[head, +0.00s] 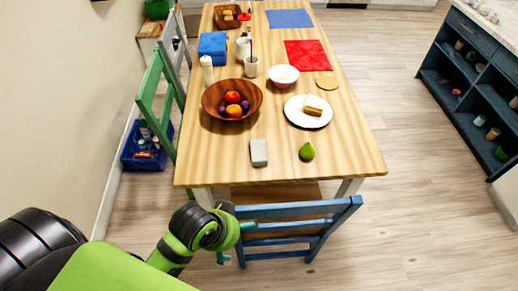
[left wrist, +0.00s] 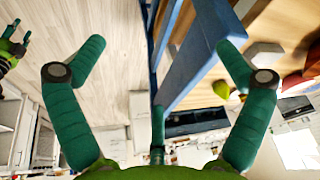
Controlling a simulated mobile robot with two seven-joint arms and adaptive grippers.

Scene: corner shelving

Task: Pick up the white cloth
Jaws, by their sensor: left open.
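A small pale grey-white rectangular item (head: 258,152), the likeliest white cloth, lies flat near the front edge of the table (head: 215,165). Whether it is folded cloth is hard to tell. My left gripper (head: 236,242) is below and in front of the table, beside the blue chair's back. In the left wrist view its teal fingers (left wrist: 163,46) are spread wide with nothing held, and the blue chair back shows between them. A green and teal part at that view's left edge looks like my right gripper (left wrist: 14,42); its finger state is unclear.
The blue chair (head: 290,228) stands at the table's front end. A green pear (head: 307,152), a fruit bowl (head: 218,110) and a plate with food (head: 293,110) stand near the pale item. Green chair (head: 150,95) is at left. Open floor lies right of the table.

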